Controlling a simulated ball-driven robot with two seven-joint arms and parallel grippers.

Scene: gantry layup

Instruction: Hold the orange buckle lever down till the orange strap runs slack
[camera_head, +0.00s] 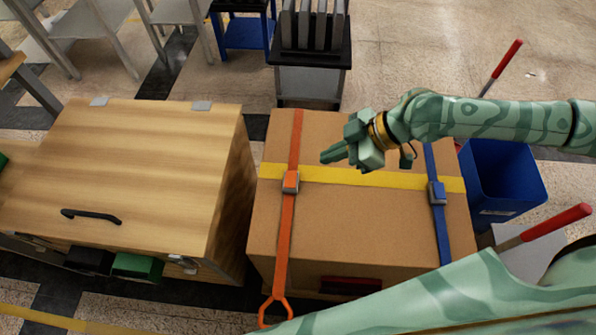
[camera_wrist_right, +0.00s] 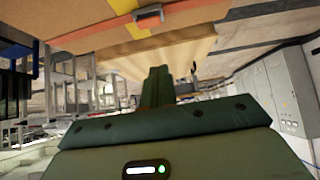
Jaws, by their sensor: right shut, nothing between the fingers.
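The orange strap (camera_head: 285,230) runs front to back over a cardboard box (camera_head: 350,230) and ends at the front in an orange loop (camera_head: 275,308). Its buckle (camera_head: 291,182), with an orange lever on a grey body, sits where the strap crosses a yellow band. The strap looks straight and flat on the box top. My right gripper (camera_head: 326,157) is shut and empty above the box, right of the buckle and apart from it. The right wrist view shows the shut fingers (camera_wrist_right: 157,88) and the buckle (camera_wrist_right: 149,13) at its top edge. My left gripper is not in view.
A blue strap (camera_head: 440,225) with its own blue buckle (camera_head: 437,192) crosses the box at the right. The yellow band (camera_head: 365,179) runs across the top. A wooden cabinet (camera_head: 130,170) stands close on the left, a blue bin (camera_head: 500,180) on the right.

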